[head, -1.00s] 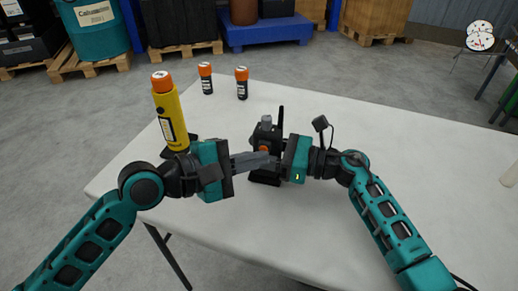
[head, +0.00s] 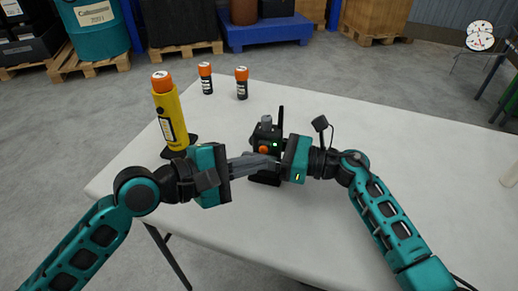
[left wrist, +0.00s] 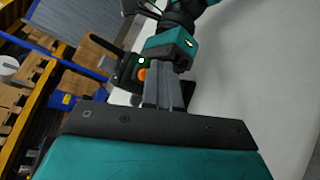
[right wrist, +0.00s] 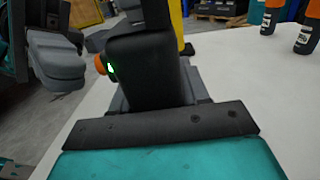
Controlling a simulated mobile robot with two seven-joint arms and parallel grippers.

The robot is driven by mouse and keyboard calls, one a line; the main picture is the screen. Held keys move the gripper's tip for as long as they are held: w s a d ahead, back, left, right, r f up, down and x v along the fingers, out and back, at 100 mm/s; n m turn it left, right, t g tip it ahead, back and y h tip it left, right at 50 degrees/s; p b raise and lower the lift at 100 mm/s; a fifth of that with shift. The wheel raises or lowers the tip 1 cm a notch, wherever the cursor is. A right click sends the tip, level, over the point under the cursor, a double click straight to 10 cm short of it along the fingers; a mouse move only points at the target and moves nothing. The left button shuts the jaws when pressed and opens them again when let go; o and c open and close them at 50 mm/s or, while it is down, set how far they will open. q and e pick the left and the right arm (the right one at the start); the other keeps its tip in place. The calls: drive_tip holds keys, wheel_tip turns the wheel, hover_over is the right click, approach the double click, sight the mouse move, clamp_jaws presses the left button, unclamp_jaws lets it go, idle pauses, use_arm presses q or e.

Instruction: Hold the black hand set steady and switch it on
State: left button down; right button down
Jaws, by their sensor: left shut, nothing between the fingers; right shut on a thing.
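The black hand set (head: 268,131) stands upright on a dark base on the white table, its antenna pointing up. Its orange button (head: 264,149) faces my side, and a small green light (head: 275,143) glows beside it. The light also shows in the left wrist view (left wrist: 141,60) and the right wrist view (right wrist: 110,68). My right gripper (head: 280,150) is shut on the hand set from the right; the hand set's body (right wrist: 147,70) fills its jaws. My left gripper (head: 268,162) is shut and empty, its fingertips just in front of and below the button, apart from it in the right wrist view.
A yellow cylinder with an orange cap (head: 170,112) stands on a dark base at the table's left. Two small black canisters with orange caps (head: 205,78) (head: 242,83) stand at the back. The table's right side (head: 420,150) is mostly clear.

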drive_tip(key=shift+c, duration=2.4)
unclamp_jaws()
use_arm(q)
drive_tip(key=s, duration=0.2)
drive_tip(key=s+a, duration=0.1)
drive_tip(key=s, duration=0.2)
drive_tip(key=shift+s+a, duration=0.2)
drive_tip(key=shift+s, duration=0.15)
use_arm(e)
drive_tip(key=v, duration=1.1)
drive_tip(key=shift+d+f, duration=0.1)
drive_tip(key=shift+d, duration=0.05)
drive_tip(key=shift+s+d, duration=0.1)
drive_tip(key=shift+d, duration=0.25)
